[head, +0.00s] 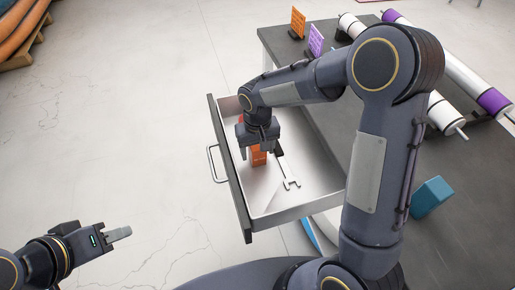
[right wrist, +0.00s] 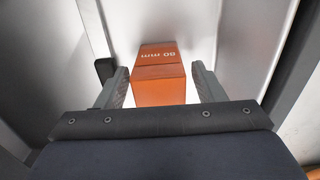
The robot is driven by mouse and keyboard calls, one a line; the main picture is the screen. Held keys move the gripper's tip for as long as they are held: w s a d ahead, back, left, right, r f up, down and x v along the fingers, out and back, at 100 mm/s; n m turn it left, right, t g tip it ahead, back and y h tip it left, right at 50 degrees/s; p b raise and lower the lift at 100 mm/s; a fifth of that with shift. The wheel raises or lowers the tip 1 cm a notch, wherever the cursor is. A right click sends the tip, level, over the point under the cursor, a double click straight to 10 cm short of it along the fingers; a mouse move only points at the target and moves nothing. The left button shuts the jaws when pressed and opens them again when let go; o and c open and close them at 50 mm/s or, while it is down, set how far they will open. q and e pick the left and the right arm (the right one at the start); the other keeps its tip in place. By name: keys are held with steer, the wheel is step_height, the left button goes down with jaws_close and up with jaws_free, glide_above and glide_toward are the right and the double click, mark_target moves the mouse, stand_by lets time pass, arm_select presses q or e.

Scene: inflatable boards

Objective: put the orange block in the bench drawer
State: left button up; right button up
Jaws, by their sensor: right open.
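The orange block (head: 258,157) is inside the open bench drawer (head: 293,210), near its front left part. The right gripper (head: 259,152) is open, pointing down into the drawer, with a small gap showing beside the block. Part of the block is hidden by the gripper in the head view. My left gripper (head: 118,234) is at the lower left, away from the drawer and over the floor; its finger opening cannot be made out.
A wrench (head: 291,183) lies in the drawer beside the block. The floor left of the drawer is clear.

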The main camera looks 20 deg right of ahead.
step_height(320, 180, up, 11)
steer(key=shift+f+p, duration=0.1)
steer(key=shift+p, duration=0.6)
steer(key=shift+r, duration=0.7)
steer(key=s+d+r+m+t+y, duration=0.1)
steer(key=s+d+r, duration=0.15)
steer(key=s, duration=0.25)
steer(key=s+d+r+t+y, duration=0.1)
steer(key=s+d+r, duration=0.1)
steer(key=s+d, duration=0.25)
steer(key=s+f+m+t+y, duration=0.1)
steer(key=s+t, duration=0.2)
steer(key=s, duration=0.9)
steer(key=shift+s+d+t+y, duration=0.2)
steer(key=shift+s+t+y, duration=0.1)
steer(key=shift+s+y, duration=0.1)
